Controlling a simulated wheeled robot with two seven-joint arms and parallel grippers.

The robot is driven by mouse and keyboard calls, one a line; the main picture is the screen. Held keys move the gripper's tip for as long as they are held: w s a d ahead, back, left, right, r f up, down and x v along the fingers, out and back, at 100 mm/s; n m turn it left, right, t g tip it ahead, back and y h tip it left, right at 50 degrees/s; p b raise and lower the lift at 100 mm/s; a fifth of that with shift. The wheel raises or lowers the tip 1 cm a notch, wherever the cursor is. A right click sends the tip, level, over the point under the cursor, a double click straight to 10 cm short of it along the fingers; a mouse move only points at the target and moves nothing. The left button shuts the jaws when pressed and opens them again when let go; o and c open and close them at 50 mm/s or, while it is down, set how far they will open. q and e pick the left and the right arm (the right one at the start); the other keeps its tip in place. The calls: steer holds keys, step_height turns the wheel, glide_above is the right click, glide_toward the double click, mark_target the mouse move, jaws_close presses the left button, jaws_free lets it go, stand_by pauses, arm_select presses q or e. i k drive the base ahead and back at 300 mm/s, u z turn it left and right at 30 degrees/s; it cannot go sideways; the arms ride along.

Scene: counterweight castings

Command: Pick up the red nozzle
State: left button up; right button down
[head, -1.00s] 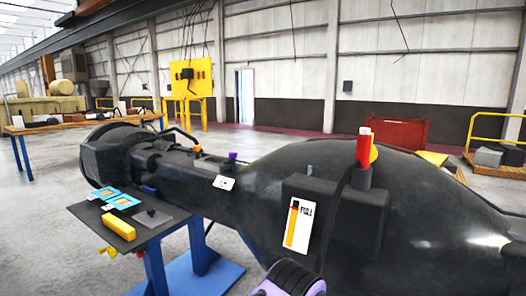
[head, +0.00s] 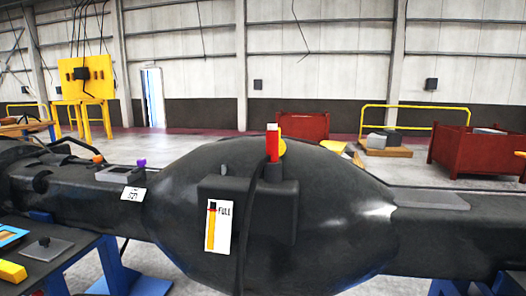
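The red nozzle (head: 273,146) stands upright on a dark block on top of the large black casting (head: 345,215). It has a white tip, and a yellow part shows just behind it. A dark strap or hose runs down the casting beside the nozzle's block. Neither of my grippers shows in the head view.
A label marked FULL (head: 219,227) is on the casting's front. A side table (head: 60,265) at the lower left holds a yellow block (head: 12,271). Red bins (head: 465,153) and a yellow rail (head: 415,107) stand behind, with open floor between.

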mark_target(272, 136)
steer(key=u, duration=1.95)
steer(key=i, duration=1.2)
steer(key=z, duration=2.75)
